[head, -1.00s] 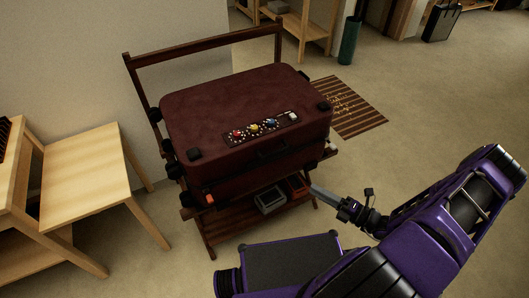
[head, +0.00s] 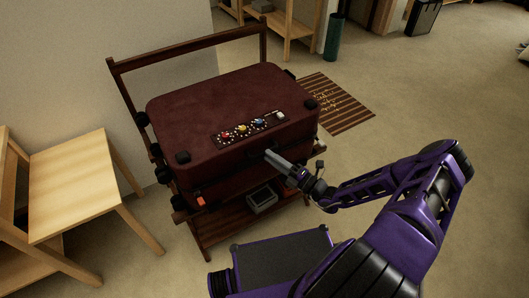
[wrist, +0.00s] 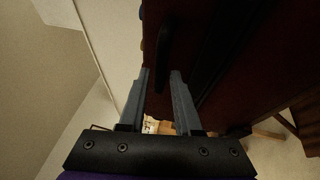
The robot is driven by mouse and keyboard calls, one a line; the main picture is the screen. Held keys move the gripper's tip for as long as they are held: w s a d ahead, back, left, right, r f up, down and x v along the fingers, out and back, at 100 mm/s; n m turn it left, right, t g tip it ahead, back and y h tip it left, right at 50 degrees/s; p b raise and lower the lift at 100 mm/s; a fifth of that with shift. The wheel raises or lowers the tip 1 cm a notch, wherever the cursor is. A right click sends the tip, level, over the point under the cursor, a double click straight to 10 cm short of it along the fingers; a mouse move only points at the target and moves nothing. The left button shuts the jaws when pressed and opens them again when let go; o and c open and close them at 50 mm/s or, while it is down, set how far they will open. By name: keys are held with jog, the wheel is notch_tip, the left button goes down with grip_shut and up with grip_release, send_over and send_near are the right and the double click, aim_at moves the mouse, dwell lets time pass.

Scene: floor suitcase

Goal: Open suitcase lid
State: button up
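The dark red suitcase (head: 215,99) lies flat with its lid shut on a wooden rack. Its black corner caps and a strip of colored knobs (head: 241,130) show on top. A dark handle (head: 258,153) is on the front face, partly hidden by my gripper (head: 272,157). In the wrist view, my gripper (wrist: 160,73) has its two grey fingers apart with a clear gap between them. A dark, handle-like bar (wrist: 164,42) is just beyond the fingertips, in line with the gap. I cannot tell whether the fingers touch the suitcase.
The wooden rack (head: 187,50) has a raised back bar and a lower shelf holding a grey box (head: 262,200). A light wooden table (head: 75,180) stands at left. A striped mat (head: 335,105) lies on the floor behind, at right. The floor at right is mostly open.

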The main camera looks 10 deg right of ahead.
jog(key=shift+x, duration=1.65)
grip_shut()
